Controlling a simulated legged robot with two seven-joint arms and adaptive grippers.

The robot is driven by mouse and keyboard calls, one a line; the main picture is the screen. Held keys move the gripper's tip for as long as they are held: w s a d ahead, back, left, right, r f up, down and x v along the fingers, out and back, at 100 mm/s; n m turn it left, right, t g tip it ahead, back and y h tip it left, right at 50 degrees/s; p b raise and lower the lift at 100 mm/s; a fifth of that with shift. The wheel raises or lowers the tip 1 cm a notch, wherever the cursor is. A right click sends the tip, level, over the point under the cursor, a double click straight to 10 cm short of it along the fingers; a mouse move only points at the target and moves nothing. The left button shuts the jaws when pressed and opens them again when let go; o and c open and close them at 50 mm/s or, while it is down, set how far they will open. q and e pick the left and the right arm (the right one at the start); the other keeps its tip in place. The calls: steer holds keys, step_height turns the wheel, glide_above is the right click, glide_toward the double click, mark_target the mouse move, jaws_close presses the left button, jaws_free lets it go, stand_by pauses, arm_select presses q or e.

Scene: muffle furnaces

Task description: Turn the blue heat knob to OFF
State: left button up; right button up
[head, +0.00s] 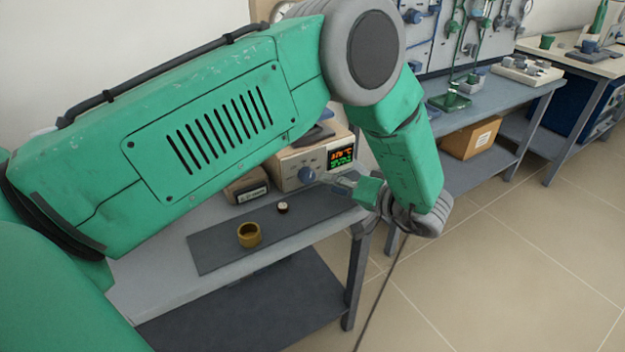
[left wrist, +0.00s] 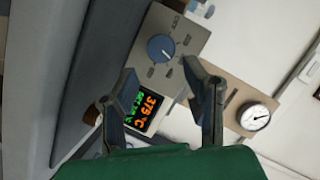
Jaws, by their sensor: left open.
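The blue heat knob (head: 307,175) is on the front panel of a beige furnace controller (head: 291,165). It also shows in the left wrist view (left wrist: 160,48), on a grey panel with printed marks around it. A white pointer line shows on the knob; I cannot read its setting surely. My left gripper (head: 335,181) is just right of the knob in the head view. In the left wrist view, its two fingers (left wrist: 160,70) are spread and empty, with the knob beyond the gap between their tips, seemingly apart from them. My right gripper is not in view.
A lit display (head: 341,157) sits beside the knob; it reads 375 °C in the left wrist view. A dark mat (head: 220,245) on the bench holds a brown ring-shaped cup (head: 249,235) and a small white-topped piece (head: 282,207). A round gauge (left wrist: 255,117) is at the right.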

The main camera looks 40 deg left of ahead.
mark_target(311, 177)
arm_select(q)
steer(key=x, duration=0.6)
steer(key=shift+a+f, duration=0.1)
steer(key=shift+a, duration=0.15)
steer(key=c, duration=0.9)
